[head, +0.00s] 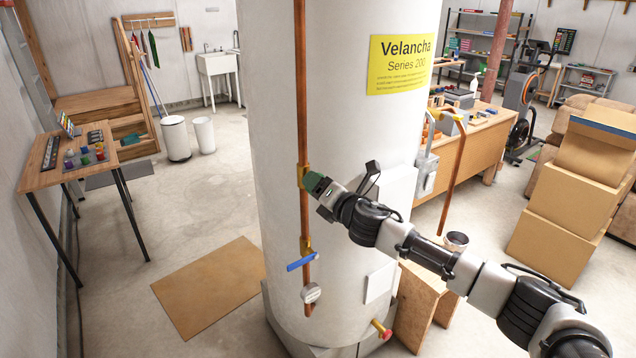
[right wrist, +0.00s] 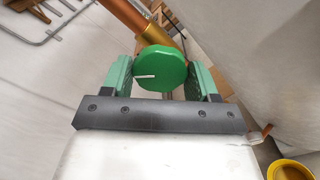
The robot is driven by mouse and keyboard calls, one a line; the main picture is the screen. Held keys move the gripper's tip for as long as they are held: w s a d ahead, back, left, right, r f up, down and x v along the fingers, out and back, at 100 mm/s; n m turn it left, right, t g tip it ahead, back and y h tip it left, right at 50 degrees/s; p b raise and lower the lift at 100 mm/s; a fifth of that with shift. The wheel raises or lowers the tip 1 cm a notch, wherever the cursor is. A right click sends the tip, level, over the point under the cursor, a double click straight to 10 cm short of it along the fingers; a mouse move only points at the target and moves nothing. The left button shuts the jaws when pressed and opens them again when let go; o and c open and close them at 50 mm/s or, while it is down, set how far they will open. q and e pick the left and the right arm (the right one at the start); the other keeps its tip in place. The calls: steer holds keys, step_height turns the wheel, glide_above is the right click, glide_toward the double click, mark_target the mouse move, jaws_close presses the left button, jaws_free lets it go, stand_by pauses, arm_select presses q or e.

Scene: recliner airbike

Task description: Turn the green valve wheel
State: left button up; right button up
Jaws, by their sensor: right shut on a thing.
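The green valve wheel (right wrist: 162,68) is a round disc with a white line mark, seen in the right wrist view between the two green fingers of my right gripper (right wrist: 162,78). It is mounted on a brass fitting (right wrist: 170,45) on the copper pipe (right wrist: 128,14). In the head view my right gripper (head: 313,182) is at the brass fitting on the vertical copper pipe (head: 301,80), in front of the white tank. There the fingers hide most or all of the wheel. My right gripper is shut on the wheel. My left gripper is not in view.
The big white tank (head: 345,120) stands right behind the pipe. Below the wheel are a blue lever handle (head: 301,262) and a round gauge (head: 311,293). A red knob (head: 382,330) sticks out low on the tank. Cardboard boxes (head: 560,235) stand to the right.

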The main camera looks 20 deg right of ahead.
steer(key=n+p, duration=0.1)
steer(key=n, duration=0.2)
steer(key=shift+f, duration=0.1)
steer(key=n+p, duration=0.1)
steer(key=n, duration=0.2)
steer(key=shift+n, duration=0.3)
